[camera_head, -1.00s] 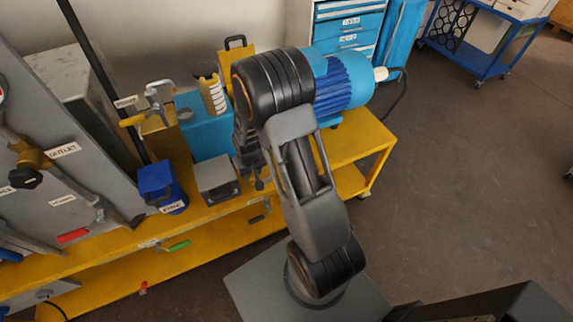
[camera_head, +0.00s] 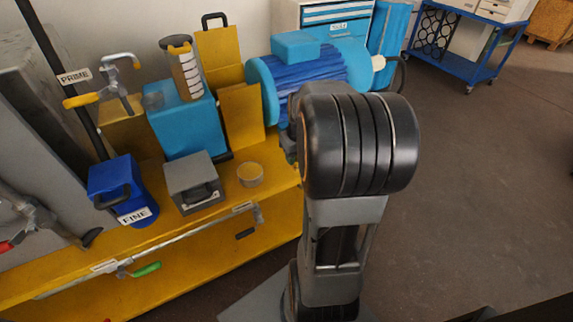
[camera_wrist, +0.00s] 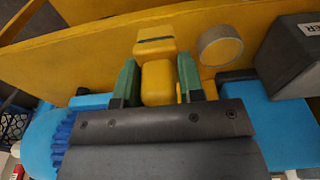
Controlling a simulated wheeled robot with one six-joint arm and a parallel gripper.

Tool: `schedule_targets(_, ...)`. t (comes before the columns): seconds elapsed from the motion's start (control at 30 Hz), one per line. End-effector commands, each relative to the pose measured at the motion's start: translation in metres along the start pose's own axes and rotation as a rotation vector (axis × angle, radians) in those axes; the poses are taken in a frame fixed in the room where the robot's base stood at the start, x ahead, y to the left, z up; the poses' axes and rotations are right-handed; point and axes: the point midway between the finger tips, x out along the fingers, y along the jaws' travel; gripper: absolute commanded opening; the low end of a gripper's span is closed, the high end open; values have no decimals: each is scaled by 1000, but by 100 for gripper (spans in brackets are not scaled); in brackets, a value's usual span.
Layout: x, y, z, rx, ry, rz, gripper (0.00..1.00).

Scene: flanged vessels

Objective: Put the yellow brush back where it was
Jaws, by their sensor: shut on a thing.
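In the wrist view my gripper (camera_wrist: 157,76) has two green fingers shut on the yellow brush (camera_wrist: 158,85). Its yellow body fills the space between the fingers. A yellow part with a dark slot shows just beyond the fingertips; I cannot tell whether it belongs to the brush. In the head view my arm's large dark joint hides the gripper and the brush. The yellow bench top (camera_head: 268,165) lies beyond the fingers.
A round tin (camera_head: 250,174) and a grey box (camera_head: 194,182) stand on the bench, with a blue FINE container (camera_head: 122,190) to their left. A blue pump block (camera_head: 185,122) and blue motor (camera_head: 315,75) stand behind. Open floor lies right.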

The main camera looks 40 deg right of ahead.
Motion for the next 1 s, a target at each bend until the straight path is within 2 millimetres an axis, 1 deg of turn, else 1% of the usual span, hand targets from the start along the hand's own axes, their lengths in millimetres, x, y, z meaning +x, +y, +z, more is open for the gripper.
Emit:
schedule_targets(0.03,9,3,-12,-1,-4,-2,12)
schedule_targets(0.23,38,16,-58,-1,-2,-1,12)
schedule_targets(0.27,42,17,-65,-1,-2,-1,12)
schedule_targets(0.3,52,18,-68,0,-5,-2,12)
schedule_targets(0.4,70,22,-80,0,-2,-1,12)
schedule_targets(0.5,83,24,-88,0,-2,-1,12)
schedule_targets(0.63,92,26,-95,0,0,0,12)
schedule_targets(0.87,100,27,-99,0,0,0,12)
schedule_targets(0.93,106,28,-102,0,-1,0,12)
schedule_targets(1.0,116,28,-100,1,-2,-1,12)
